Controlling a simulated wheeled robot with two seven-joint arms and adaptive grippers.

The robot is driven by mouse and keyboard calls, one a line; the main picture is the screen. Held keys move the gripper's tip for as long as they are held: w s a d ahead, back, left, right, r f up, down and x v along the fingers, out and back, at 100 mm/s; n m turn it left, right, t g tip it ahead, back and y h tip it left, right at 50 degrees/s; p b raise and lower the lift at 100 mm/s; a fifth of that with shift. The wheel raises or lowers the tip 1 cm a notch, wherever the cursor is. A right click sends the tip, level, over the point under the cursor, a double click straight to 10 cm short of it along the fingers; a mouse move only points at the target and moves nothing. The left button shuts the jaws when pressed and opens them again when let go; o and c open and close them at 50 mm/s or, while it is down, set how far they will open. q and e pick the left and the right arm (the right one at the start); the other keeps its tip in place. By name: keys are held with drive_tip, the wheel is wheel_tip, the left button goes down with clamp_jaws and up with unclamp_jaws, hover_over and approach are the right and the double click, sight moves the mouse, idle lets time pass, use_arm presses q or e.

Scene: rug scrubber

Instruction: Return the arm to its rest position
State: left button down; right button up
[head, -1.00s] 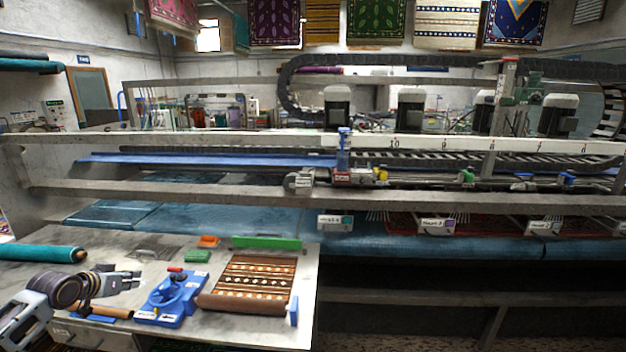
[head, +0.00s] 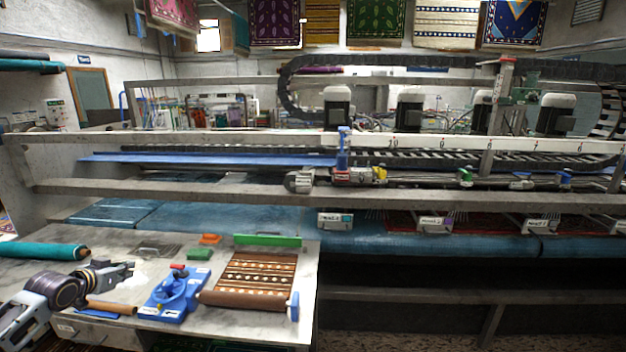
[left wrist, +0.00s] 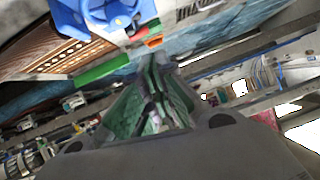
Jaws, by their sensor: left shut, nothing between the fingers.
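My left arm comes in from the lower left in the head view, with its left gripper (head: 128,270) above the left part of the worktable (head: 225,326). The gripper is shut and holds nothing. It is to the left of a blue fixture (head: 172,297) and apart from it. In the left wrist view the fingers (left wrist: 160,75) point toward the green bar (left wrist: 103,68) and orange block (left wrist: 153,41) in the background. My right gripper is not in either view.
A patterned brown rug (head: 256,272) lies right of the fixture. A teal roll (head: 40,251) lies at the left, a wooden-handled tool (head: 110,307) near the front. A green bar (head: 267,241) is at the back. The machine with grey rails (head: 430,201) spans behind.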

use_arm(q)
drive_tip(key=s+a+f+y, duration=0.2)
drive_tip(key=a+f, duration=0.4)
drive_tip(key=a, duration=0.3)
drive_tip(key=s+a+f+y, duration=0.1)
drive_tip(key=a+f+y, duration=0.2)
drive_tip(key=a+f, duration=0.45)
drive_tip(key=s+f+g, duration=0.1)
drive_tip(key=s+f, duration=0.4)
drive_tip(key=f, duration=0.4)
drive_tip(key=s+f+m+g, duration=0.1)
drive_tip(key=s+f+g, duration=0.1)
drive_tip(key=s+f, duration=0.6)
drive_tip(key=s+f+g, duration=0.1)
drive_tip(key=s+f, duration=0.2)
drive_tip(key=f, duration=0.8)
drive_tip(key=s+d+f+g+h, duration=0.2)
drive_tip(key=s+d+f+g, duration=0.2)
drive_tip(key=s+d+f, duration=1.6)
drive_tip(key=s+d+f+g+h, duration=0.1)
drive_tip(key=s+d+f, duration=0.3)
drive_tip(key=s+d, duration=0.6)
drive_tip(key=s+d+f+g+h, duration=0.2)
drive_tip(key=s+d+f, duration=0.3)
drive_tip(key=s+d, duration=0.5)
drive_tip(key=d, duration=0.5)
drive_tip(key=shift+d+f, duration=0.2)
drive_tip(key=shift+d, duration=0.1)
drive_tip(key=shift+s, duration=0.1)
